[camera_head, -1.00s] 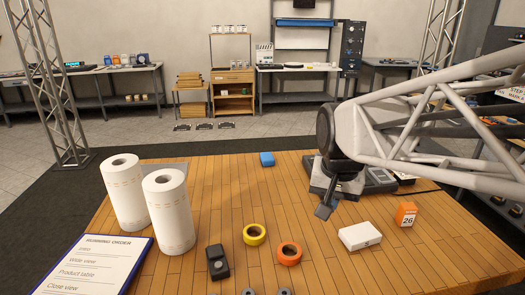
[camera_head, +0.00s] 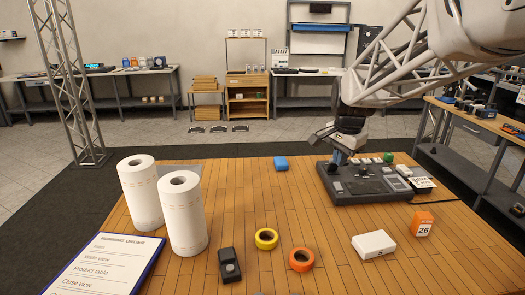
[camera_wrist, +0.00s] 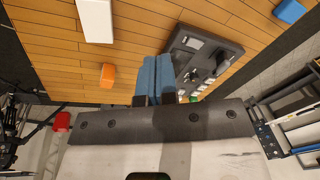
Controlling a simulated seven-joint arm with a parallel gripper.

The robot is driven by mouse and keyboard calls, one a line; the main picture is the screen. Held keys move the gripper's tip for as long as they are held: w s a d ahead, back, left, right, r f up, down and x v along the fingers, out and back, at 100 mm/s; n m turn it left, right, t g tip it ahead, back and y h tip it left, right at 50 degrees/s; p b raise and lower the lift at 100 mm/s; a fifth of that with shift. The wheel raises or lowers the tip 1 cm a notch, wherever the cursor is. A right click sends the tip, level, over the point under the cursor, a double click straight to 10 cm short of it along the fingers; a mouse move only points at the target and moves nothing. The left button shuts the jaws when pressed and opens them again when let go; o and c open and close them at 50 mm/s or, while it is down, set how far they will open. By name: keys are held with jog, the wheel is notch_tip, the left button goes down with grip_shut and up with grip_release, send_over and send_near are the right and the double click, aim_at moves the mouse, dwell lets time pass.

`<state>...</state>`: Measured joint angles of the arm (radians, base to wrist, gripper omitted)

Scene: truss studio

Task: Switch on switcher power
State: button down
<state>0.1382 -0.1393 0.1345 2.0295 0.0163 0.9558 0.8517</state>
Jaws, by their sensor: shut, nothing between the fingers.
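The switcher (camera_head: 375,196) is a dark grey console with rows of buttons, lying at the right back of the wooden table. My gripper (camera_head: 338,157) is at the switcher's back left corner, pointing down. Its blue-grey fingers are together and empty. I cannot tell whether the tips touch the console. In the wrist view the shut fingers (camera_wrist: 155,78) lie beside one edge of the switcher (camera_wrist: 225,66) and cover part of it. A green round piece (camera_head: 388,157) shows at the console's back edge. The power control cannot be made out.
A white box (camera_head: 374,244) and an orange calendar block (camera_head: 421,223) lie in front of the switcher. A blue block (camera_head: 281,163) is to its left. Yellow tape (camera_head: 266,238), orange tape (camera_head: 301,259) and paper rolls (camera_head: 183,212) stand farther left. The table's middle is clear.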

aim_at(338, 185)
jog(key=w+d+f+m, duration=0.2)
jog(key=w+d+m, duration=0.1)
jog(key=w, duration=0.6)
jog(key=w+d+f+m, duration=0.3)
jog(key=w+d, duration=0.2)
jog(key=w, duration=0.3)
jog(key=shift+w+d+f+m, duration=0.2)
jog(key=shift+w+m, duration=0.1)
jog(key=shift+w, duration=0.05)
jog(key=shift+f, duration=0.15)
jog(key=f, duration=0.4)
jog(key=w+f, duration=0.1)
jog(key=f, duration=0.8)
jog(key=shift+w+f, duration=0.3)
jog(key=shift+f, duration=0.05)
jog(key=shift+w+f, duration=0.1)
jog(key=shift+f, duration=0.05)
jog(key=shift+s, duration=0.2)
jog(key=shift+s+r, duration=0.25)
jog(key=shift+s, duration=0.3)
jog(key=shift+r, duration=0.2)
